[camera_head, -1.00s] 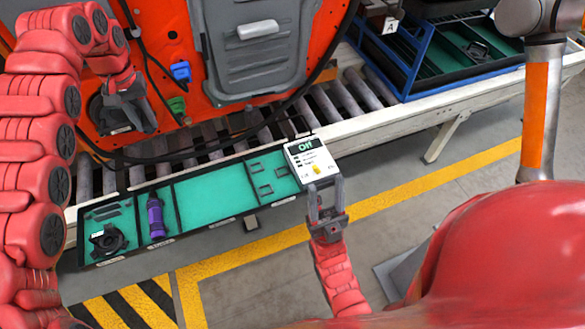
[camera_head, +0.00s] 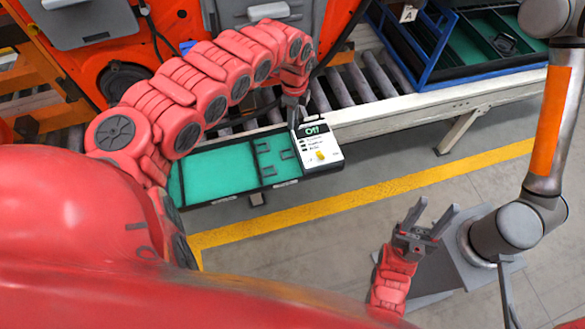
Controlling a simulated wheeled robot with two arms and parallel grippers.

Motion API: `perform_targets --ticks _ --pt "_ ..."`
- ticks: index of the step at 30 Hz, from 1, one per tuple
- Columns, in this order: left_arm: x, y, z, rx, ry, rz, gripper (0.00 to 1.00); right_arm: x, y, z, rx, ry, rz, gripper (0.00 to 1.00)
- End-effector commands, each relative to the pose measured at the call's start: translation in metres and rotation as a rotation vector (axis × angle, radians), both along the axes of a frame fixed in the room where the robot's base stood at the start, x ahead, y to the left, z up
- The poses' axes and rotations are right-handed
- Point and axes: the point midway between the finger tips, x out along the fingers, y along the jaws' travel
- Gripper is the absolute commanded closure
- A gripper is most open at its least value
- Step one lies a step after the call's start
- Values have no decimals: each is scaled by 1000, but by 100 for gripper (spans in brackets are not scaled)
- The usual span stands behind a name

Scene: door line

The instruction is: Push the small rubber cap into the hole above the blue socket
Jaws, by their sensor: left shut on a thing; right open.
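The orange door (camera_head: 172,22) stands behind the conveyor. A small blue piece (camera_head: 186,46), likely the blue socket, shows on it just above my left arm. The hole above it cannot be made out. I cannot make out the small rubber cap in this view. My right gripper (camera_head: 428,217) is open and empty, over the floor to the lower right of the box.
A teal tray (camera_head: 218,174) lies along the conveyor's front, its left part hidden by my arm. Conveyor rollers (camera_head: 345,88) run behind it. A blue rack (camera_head: 428,52) holds dark trays at upper right.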

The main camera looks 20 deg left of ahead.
Motion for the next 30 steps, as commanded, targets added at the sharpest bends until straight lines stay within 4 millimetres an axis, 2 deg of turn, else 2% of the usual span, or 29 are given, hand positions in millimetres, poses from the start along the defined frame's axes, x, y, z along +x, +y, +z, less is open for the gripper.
perform_targets --ticks 3,6,9,12,17,26,30 --pt "-21 -1 -30 -9 9 -386 100 0 0 10 0 0 0 50" --pt "-36 -5 -51 -18 6 -680 100 0 0 14 0 0 0 50" --pt "-48 -7 -66 -22 4 -908 100 0 0 17 0 0 0 50" --pt "-56 -9 -75 -26 0 -1062 100 0 0 19 0 0 0 50" --pt "-60 -11 -81 -26 -6 -1163 100 0 0 19 0 0 0 50" --pt "-60 -11 -84 -27 -5 -1169 100 0 0 19 0 0 0 50" --pt "-63 -14 -104 -34 -1 -1170 100 0 0 17 0 0 0 50"
